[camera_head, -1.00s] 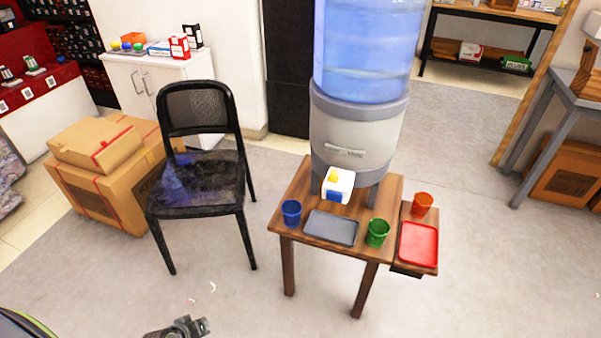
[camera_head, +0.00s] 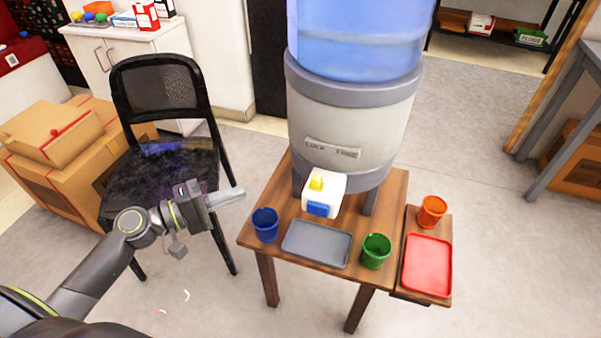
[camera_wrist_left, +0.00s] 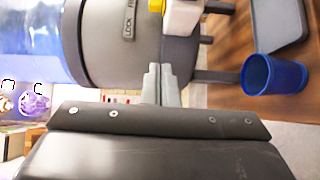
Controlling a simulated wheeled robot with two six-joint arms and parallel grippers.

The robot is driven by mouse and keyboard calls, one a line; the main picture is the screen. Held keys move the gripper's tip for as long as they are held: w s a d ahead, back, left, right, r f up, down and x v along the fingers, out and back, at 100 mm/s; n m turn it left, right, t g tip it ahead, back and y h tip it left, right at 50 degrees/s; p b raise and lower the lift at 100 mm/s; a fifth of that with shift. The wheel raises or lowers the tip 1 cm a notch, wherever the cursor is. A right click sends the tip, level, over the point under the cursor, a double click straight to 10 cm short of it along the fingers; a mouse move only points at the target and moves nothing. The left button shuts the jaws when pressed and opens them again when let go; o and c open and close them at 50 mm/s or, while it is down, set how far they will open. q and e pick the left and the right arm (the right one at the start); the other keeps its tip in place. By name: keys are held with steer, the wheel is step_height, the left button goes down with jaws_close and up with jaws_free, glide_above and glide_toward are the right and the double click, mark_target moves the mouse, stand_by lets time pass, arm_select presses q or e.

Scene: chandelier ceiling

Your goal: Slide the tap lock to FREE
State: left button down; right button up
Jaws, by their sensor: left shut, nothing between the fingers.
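The water dispenser (camera_head: 345,120) has a label (camera_head: 333,149) reading LOCK on the left and FREE on the right. Below it sits the white tap (camera_head: 334,185) with a yellow piece (camera_head: 317,180) on top and a blue piece (camera_head: 318,209) in front. The yellow piece lies toward the LOCK side. In the left wrist view the label (camera_wrist_left: 129,20), yellow piece (camera_wrist_left: 156,5) and white tap (camera_wrist_left: 184,18) show at the top. My left gripper (camera_head: 236,194) is shut and empty, left of the tap and apart from it. Its fingers show in the left wrist view (camera_wrist_left: 161,82). My right gripper is not in view.
The wooden table (camera_head: 278,210) holds a blue cup (camera_head: 265,224), a grey tray (camera_head: 317,243) and a green cup (camera_head: 376,250). An orange cup (camera_head: 432,211) and red tray (camera_head: 427,264) are on the side shelf. A black chair (camera_head: 165,95) stands behind my left arm.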

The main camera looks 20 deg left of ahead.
mark_target(316, 182)
arm_select(q)
steer(key=shift+d+r, duration=0.25)
steer(key=shift+r, duration=0.2)
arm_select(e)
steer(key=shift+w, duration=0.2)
